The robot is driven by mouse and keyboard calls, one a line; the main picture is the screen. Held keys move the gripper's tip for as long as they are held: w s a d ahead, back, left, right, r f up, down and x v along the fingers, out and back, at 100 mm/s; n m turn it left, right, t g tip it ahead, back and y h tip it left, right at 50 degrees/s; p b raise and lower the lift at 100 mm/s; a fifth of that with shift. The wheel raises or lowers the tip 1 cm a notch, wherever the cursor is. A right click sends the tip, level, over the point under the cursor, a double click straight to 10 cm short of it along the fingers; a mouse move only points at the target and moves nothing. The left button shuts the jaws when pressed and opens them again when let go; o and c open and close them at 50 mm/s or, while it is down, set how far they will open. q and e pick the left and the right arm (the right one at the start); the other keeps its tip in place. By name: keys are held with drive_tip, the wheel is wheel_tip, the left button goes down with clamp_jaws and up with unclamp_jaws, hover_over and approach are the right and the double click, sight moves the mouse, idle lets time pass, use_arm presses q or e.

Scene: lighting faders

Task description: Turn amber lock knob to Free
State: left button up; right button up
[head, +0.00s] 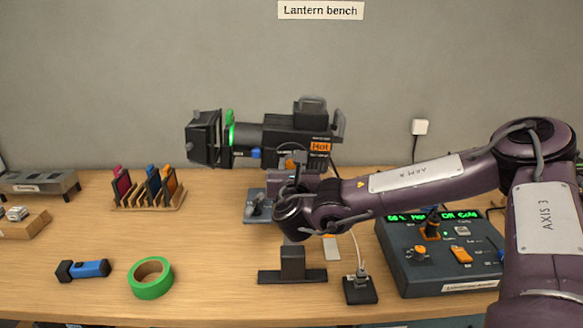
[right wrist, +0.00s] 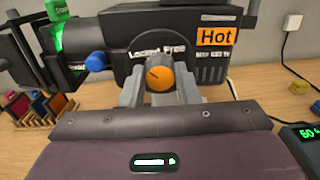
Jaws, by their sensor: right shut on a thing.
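The amber lock knob (right wrist: 160,77) is on the side of the dark lantern (right wrist: 130,32), below the printed words Locked, on the left, and Free, on the right. A dark line on its face appears to slant to the upper left, on the Locked side. My right gripper (right wrist: 160,88) is shut on the knob, one grey finger on each side. In the head view, my right gripper (head: 293,166) reaches the lantern (head: 280,135) from the right, and the knob is mostly hidden behind it. My left gripper is not in view.
An orange Hot label (right wrist: 217,37) is on the lantern right of the knob, and a blue knob (right wrist: 96,61) sits left of it. A fader desk (head: 440,262) stands at the right. Green tape (head: 135,287) and a blue torch (head: 90,269) lie front left.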

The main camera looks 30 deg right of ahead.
drive_tip(key=m+b, duration=0.1)
drive_tip(key=m, duration=0.1)
drive_tip(key=shift+f+m, duration=0.15)
drive_tip(key=shift+m, duration=0.25)
drive_tip(key=m+b, duration=0.1)
drive_tip(key=m, duration=0.2)
drive_tip(key=shift+m, duration=0.3)
drive_tip(key=m, duration=0.5)
drive_tip(key=shift+d, duration=0.1)
drive_tip(key=m, duration=0.6)
drive_tip(key=shift+f, duration=0.1)
drive_tip(key=o, duration=1)
drive_tip(key=shift+s, duration=0.1)
drive_tip(key=b+v, duration=0.2)
drive_tip(key=v, duration=0.5)
drive_tip(key=shift+s+a, duration=0.2)
drive_tip(key=shift+s, duration=0.15)
